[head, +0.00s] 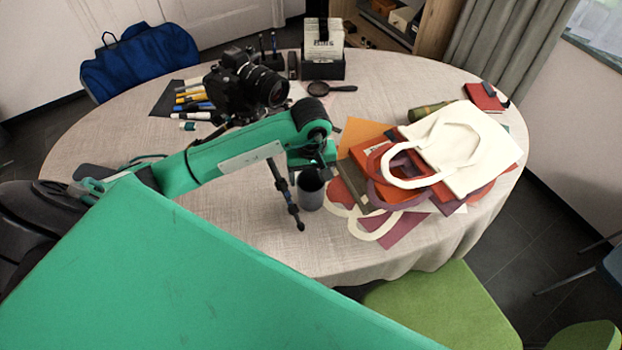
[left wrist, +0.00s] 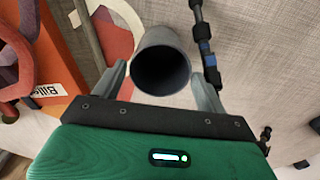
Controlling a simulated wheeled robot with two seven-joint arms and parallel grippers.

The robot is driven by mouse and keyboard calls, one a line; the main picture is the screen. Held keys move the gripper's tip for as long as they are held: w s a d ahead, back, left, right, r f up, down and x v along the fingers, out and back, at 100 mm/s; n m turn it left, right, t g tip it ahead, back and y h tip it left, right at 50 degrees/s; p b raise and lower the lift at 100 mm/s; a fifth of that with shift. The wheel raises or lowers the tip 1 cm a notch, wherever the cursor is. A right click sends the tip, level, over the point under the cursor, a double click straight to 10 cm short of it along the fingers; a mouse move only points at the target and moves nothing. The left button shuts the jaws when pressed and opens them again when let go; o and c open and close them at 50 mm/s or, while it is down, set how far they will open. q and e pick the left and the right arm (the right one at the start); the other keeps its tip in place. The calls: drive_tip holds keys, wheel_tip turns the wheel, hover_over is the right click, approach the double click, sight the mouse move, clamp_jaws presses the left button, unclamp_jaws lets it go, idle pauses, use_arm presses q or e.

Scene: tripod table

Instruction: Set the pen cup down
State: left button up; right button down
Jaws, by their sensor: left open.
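The pen cup (head: 311,193) is a dark grey cylinder. It appears to stand upright on the tablecloth near the front middle of the table. My right gripper is not in view.
A black tripod leg (head: 286,195) stands close left of the cup, below the camera (head: 245,82). Bags (head: 460,150) and papers crowd the right side. Pens (head: 190,95), a magnifying glass (head: 330,88) and a card box (head: 323,68) lie behind. The front cloth (head: 255,235) is clear.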

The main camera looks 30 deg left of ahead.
use_arm(q)
wheel_tip(320, 180, up, 7)
drive_tip(key=p, duration=0.2)
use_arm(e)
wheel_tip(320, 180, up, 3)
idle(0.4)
